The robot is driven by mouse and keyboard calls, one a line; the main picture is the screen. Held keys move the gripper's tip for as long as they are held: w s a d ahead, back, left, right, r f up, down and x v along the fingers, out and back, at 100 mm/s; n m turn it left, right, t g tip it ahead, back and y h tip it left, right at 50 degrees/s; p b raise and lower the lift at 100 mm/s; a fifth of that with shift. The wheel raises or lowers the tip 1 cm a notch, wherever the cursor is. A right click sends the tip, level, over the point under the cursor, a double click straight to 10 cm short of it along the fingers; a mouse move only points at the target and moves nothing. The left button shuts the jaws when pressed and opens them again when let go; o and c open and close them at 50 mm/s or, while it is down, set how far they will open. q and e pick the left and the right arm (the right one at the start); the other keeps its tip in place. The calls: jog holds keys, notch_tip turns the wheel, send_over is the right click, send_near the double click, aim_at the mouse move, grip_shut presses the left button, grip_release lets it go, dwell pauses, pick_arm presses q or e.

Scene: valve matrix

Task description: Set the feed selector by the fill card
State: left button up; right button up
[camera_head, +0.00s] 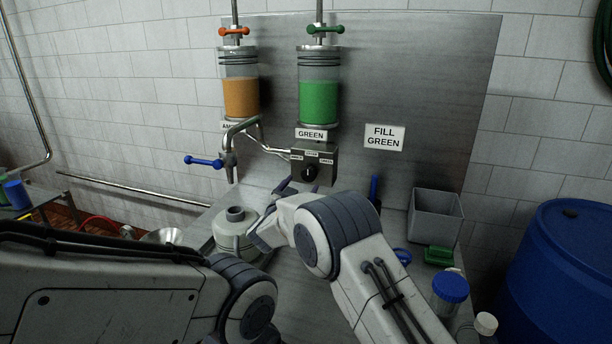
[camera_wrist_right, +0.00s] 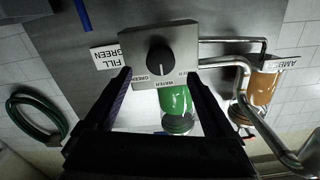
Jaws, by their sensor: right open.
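The feed selector box (camera_head: 325,163) is grey metal, under the green cylinder, with a black knob (camera_head: 309,173) and labels for amber, water and green. In the right wrist view, upside down, the knob (camera_wrist_right: 161,57) has a white mark toward the middle label, WATER. The fill card (camera_head: 384,137) on the panel reads FILL GREEN. My right gripper (camera_wrist_right: 158,74) is open, its fingers either side of the knob in that view, not visibly touching it.
Amber (camera_head: 240,97) and green (camera_head: 318,102) cylinders hang above, with orange and green handles. A spout with a blue lever (camera_head: 203,161) is left of the selector. A pale round vessel (camera_head: 228,240) stands below. A grey bin (camera_head: 436,217) and blue drum (camera_head: 560,265) are right.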

aim_at(308, 176)
jog(key=shift+p+x, duration=0.65)
jog(key=shift+x, duration=1.95)
jog(key=shift+c, duration=0.3)
jog(key=c, duration=1.3)
jog(key=shift+f+m+b, duration=0.15)
jog(key=shift+m+b, duration=0.15)
jog(key=shift+b, duration=0.4)
jog(key=m+b, duration=0.5)
jog(key=b, duration=0.1)
jog(key=shift+f+b, duration=0.1)
jog(key=shift+b, duration=0.25)
jog(key=shift+m+b, duration=1.6)
jog(key=shift+m, duration=0.5)
jog(key=o, duration=1.4)
jog(key=shift+r, duration=0.25)
jog(key=shift+c, duration=0.2)
